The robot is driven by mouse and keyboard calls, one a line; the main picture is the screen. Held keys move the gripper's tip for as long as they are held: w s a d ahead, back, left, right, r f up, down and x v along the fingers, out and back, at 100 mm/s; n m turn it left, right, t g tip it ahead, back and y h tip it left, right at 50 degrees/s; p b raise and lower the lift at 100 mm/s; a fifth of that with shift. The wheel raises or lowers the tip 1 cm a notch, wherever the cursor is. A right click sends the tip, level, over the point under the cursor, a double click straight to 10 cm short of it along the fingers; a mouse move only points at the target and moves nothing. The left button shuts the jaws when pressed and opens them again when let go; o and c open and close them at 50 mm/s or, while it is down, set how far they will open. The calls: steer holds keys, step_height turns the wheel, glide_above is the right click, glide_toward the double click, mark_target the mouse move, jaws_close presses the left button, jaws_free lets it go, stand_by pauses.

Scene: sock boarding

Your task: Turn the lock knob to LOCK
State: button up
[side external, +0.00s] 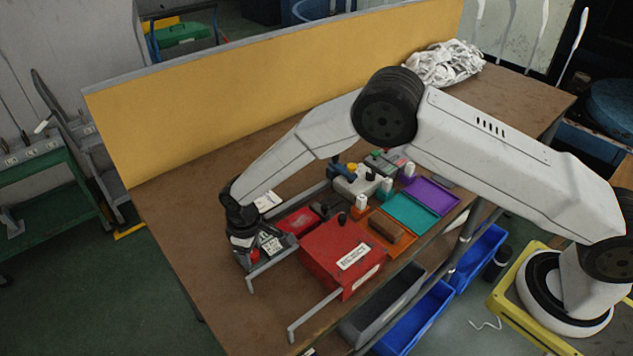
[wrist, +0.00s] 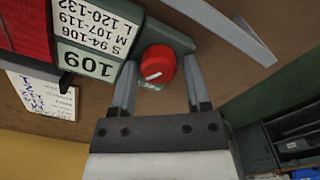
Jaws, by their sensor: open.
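The lock knob (wrist: 158,64) is a round red knob with a white pointer line, set on a grey-green bracket beside number labels. In the wrist view it sits just beyond and between the fingertips of my gripper (wrist: 160,80). The two grey fingers are apart, one on each side of the knob; whether either touches it I cannot tell. A small pale mark below the knob is too small to read. In the side view the knob (side external: 254,254) is a small red spot below my gripper (side external: 250,256), which hangs over the left end of the fixture.
A label plate reading 109 (wrist: 87,61) adjoins the knob. A red box marked EJECT (side external: 340,252) stands right of my gripper, with grey rails around it. Colored trays (side external: 411,213) lie farther right. A yellow panel (side external: 270,80) walls the table's back. The table's left is clear.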

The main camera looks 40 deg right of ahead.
steer(key=shift+d+f, duration=0.1)
steer(key=shift+d, duration=0.2)
steer(key=shift+n, duration=1.6)
steer(key=n, duration=0.3)
steer(key=shift+a+n, duration=0.15)
steer(key=shift+n, duration=0.25)
step_height(320, 180, up, 8)
steer(key=shift+r, duration=0.1)
steer(key=s+d+r+m+t, duration=0.1)
steer(key=s+d+r+m, duration=0.4)
steer(key=d, duration=0.5)
steer(key=s+d+r+m+t, duration=0.1)
steer(key=s+d+r+m, duration=0.4)
steer(key=s+d, duration=0.3)
steer(key=shift+s+d, duration=0.3)
steer(key=shift+d, duration=0.85)
steer(key=shift+r, duration=0.1)
